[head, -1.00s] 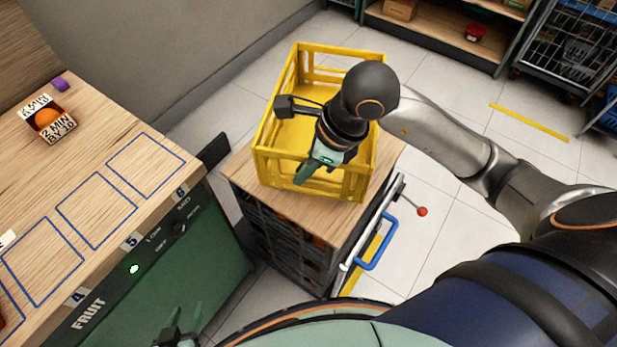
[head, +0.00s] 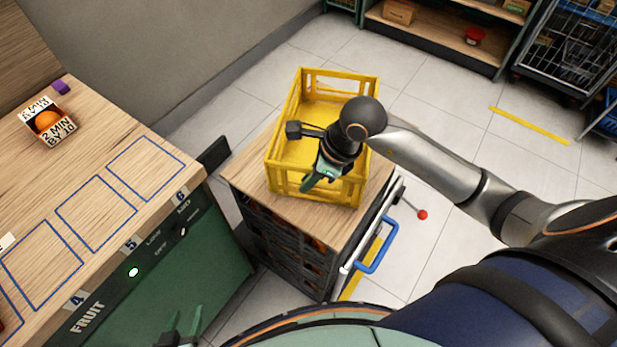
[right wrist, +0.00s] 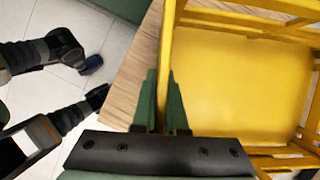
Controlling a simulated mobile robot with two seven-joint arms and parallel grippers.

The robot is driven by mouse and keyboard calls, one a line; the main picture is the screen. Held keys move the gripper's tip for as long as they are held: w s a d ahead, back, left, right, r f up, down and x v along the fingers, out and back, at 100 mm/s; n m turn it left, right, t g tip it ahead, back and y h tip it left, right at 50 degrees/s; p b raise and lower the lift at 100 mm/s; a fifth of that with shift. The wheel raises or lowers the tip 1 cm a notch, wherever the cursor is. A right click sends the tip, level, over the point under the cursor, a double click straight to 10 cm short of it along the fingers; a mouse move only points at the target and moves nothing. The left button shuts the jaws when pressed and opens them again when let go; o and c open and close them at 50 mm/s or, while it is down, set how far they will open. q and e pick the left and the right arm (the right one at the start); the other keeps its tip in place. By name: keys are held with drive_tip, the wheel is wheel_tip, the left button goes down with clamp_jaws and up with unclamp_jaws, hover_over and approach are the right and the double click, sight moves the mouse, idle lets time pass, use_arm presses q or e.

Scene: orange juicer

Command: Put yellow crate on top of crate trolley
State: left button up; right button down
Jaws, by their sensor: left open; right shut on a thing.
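The yellow crate (head: 285,181) is upright and empty over the wooden top of the crate trolley (head: 325,229). Its front side lies inside the top's near edges; I cannot tell whether its base fully touches the wood. My right gripper (head: 312,184) is shut on the crate's near wall, and the arm hides part of its right side. In the right wrist view the fingers (right wrist: 163,82) close on the crate's wall, with the yellow floor of the crate (right wrist: 235,85) to the right. My left gripper (head: 187,320) is open and empty at the bottom edge, partly cut off.
A blue handle (head: 378,247) and a red knob (head: 422,215) are at the trolley's right. Shelves stand at the back right.

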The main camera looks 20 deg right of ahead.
drive_tip(key=c, duration=1)
unclamp_jaws()
drive_tip(key=shift+o, duration=0.2)
drive_tip(key=v, duration=1.2)
drive_tip(key=shift+p, duration=0.4)
drive_tip(key=shift+s, duration=0.1)
